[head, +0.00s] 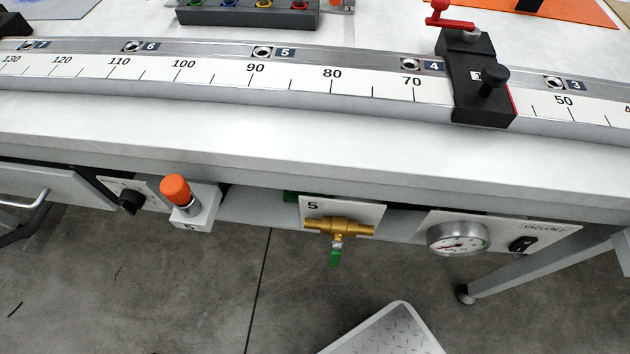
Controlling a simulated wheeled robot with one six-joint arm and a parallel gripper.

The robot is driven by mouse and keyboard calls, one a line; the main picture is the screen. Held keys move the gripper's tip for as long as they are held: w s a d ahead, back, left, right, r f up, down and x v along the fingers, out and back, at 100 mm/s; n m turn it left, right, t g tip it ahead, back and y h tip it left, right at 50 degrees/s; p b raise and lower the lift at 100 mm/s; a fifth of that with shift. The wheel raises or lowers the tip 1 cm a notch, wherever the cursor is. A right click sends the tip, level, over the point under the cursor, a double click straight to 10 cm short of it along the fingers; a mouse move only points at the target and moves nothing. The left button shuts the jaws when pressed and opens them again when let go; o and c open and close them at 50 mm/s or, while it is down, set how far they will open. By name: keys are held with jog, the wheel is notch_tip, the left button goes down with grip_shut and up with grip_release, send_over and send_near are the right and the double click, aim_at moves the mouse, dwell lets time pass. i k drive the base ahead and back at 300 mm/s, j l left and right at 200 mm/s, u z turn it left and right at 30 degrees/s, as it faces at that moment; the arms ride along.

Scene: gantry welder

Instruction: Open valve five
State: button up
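Valve five is a brass valve (340,227) on a white plate (367,211) marked 5, under the front edge of the bench. Its brass body lies roughly level. Its green handle (336,257) hangs down, across the line of the body. The lower part of the handle is in clear view against the floor. My gripper is not in view.
Left of the valve is an orange-capped knob (175,189) on a grey block. Right are a round gauge (457,239) and a black switch (522,244) labelled VACUUM. The bench edge (300,150) overhangs them. A tread-plate surface (395,335) shows at the bottom.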

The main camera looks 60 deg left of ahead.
aim_at(335, 256)
jog(key=k+j+u, duration=0.15)
jog(key=u, duration=0.25)
jog(key=k+j+u, duration=0.2)
jog(key=u, duration=0.2)
jog(key=k+j+u, duration=0.2)
jog(key=u, duration=0.2)
jog(key=j, duration=0.1)
